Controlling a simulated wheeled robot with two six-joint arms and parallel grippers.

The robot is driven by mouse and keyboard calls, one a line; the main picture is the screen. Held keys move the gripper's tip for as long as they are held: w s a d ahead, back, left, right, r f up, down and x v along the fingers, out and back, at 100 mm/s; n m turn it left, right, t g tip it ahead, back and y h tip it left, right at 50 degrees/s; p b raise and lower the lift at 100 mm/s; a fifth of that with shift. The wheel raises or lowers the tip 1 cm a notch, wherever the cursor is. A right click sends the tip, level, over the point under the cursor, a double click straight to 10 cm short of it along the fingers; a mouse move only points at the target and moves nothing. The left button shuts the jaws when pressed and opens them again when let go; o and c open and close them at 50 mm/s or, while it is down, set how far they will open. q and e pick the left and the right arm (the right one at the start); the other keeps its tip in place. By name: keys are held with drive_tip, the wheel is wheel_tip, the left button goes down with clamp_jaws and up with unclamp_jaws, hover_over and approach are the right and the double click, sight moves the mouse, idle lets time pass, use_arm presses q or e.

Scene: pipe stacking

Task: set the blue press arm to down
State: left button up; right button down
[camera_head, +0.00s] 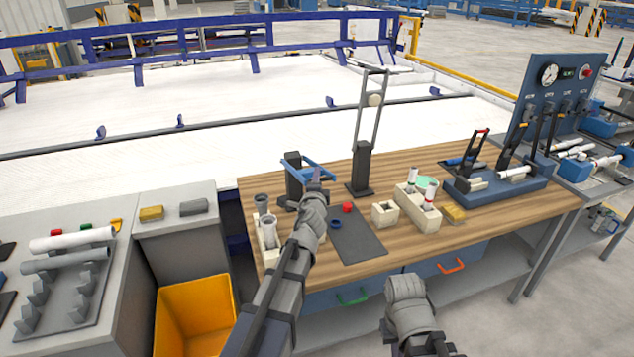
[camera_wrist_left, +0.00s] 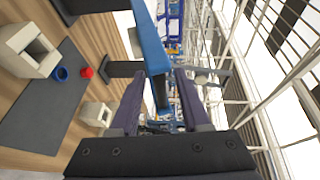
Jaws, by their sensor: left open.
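The blue press arm (camera_head: 308,165) is a blue frame at the top of a dark post (camera_head: 293,178) on the wooden bench. It looks nearly level, sloping slightly in the head view. My left gripper (camera_head: 316,183) is at the near side of this frame. In the left wrist view, the blue bar (camera_wrist_left: 154,55) runs between the two fingers of the open left gripper (camera_wrist_left: 160,95); I cannot tell whether they touch it. My right arm shows at the bottom of the head view, but its fingers do not.
A dark mat (camera_head: 357,238) with a red knob (camera_head: 347,207) and a blue ring (camera_head: 335,223) lies beside my left wrist. Beige blocks (camera_head: 385,214) stand right of it. A taller press with a grey frame (camera_head: 361,165) stands behind. A yellow bin (camera_head: 195,315) is at the lower left.

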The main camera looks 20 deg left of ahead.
use_arm(q)
drive_tip(key=shift+s, duration=0.1)
drive_tip(key=shift+c, duration=0.4)
clamp_jaws()
idle(0.8)
